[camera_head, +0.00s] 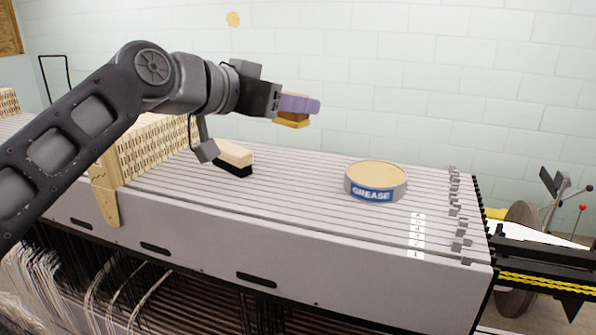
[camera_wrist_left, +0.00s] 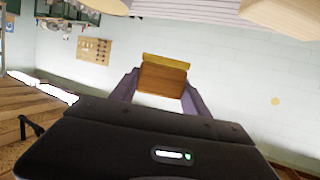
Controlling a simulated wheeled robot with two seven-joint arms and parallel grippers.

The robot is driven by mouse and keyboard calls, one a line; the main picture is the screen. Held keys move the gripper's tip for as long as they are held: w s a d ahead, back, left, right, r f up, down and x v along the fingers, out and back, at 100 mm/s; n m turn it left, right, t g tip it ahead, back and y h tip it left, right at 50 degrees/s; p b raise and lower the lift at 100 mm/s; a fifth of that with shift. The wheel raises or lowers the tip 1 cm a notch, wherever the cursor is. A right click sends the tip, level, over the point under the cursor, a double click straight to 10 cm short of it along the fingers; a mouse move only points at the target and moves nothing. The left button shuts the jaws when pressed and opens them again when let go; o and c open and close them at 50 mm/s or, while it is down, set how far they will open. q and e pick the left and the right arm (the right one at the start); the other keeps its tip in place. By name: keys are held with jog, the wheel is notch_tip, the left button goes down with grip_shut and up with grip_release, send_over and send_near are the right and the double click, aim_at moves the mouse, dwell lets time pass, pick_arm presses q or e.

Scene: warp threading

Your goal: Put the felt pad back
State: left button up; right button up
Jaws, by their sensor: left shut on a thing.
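My left gripper (camera_head: 300,104) has purple fingers and is shut on a small block, brown with a yellow layer, which I take to be the felt pad (camera_head: 292,120). In the head view the pad is held in the air above the slatted grey machine top, yellow side down, touching nothing but the fingers. In the left wrist view the pad (camera_wrist_left: 163,78) sits between the two purple fingers (camera_wrist_left: 163,92), its yellow edge at the far side. My right gripper is not in view.
A brush (camera_head: 234,155) with black bristles lies on the machine top (camera_head: 300,185), below my left wrist. A round grease tin (camera_head: 375,182) stands to its right. A perforated wooden rack (camera_head: 150,150) stands at the left. The slats between brush and tin are clear.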

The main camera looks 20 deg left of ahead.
pick_arm(q)
jog(key=shift+s, duration=0.15)
send_over(290, 180)
jog(key=shift+f, duration=2.9)
jog(key=shift+f, duration=2.1)
jog(key=shift+f+b, duration=0.1)
jog(key=shift+b, duration=0.2)
jog(key=o, duration=1.4)
